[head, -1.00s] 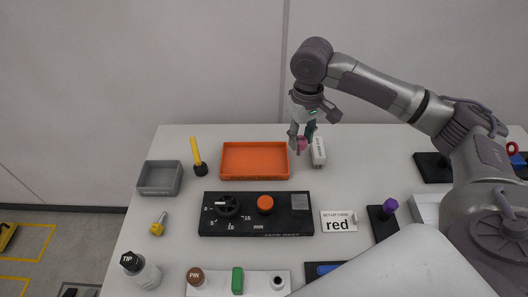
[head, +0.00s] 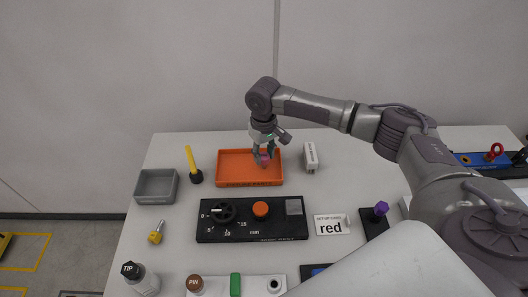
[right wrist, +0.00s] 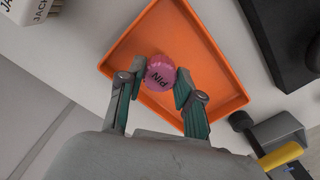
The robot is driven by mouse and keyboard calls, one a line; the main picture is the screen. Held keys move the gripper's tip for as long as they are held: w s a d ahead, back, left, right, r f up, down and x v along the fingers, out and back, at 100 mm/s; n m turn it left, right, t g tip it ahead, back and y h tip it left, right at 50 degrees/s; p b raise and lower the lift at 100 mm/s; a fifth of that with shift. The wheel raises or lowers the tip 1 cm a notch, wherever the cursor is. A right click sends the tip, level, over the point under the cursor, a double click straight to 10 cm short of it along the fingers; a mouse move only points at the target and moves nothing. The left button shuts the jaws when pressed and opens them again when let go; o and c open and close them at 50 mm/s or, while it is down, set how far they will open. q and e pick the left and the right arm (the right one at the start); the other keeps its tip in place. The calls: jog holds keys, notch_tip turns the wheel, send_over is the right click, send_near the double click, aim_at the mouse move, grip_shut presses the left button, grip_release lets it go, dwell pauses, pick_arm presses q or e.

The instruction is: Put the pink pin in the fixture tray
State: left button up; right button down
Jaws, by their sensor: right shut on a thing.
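The pink pin (right wrist: 160,72) has a round top marked "PIN" and sits between the fingertips of my right gripper (right wrist: 158,88) in the right wrist view. In the head view the pink pin (head: 264,160) shows small, with my right gripper (head: 264,153) shut on it. Both are over the right part of the orange tray (head: 235,178). The orange tray (right wrist: 222,75) lies behind the pin in the right wrist view. I cannot tell whether the pin touches the tray floor. My left gripper is not in view.
A grey bin (head: 156,186) and a yellow-handled tool (head: 191,160) stand left of the tray. A white block (head: 310,157) stands to its right. A black dial panel (head: 252,220) lies in front. A brown-topped pin (head: 195,284) sits in a white holder.

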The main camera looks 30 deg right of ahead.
aim_at(264, 156)
jog(key=c, duration=0.8)
grip_release()
jog(key=shift+f, duration=0.1)
jog(key=shift+o, duration=0.2)
notch_tip(264, 156, up, 12)
jog(key=b, duration=0.2)
jog(key=shift+r, duration=0.2)
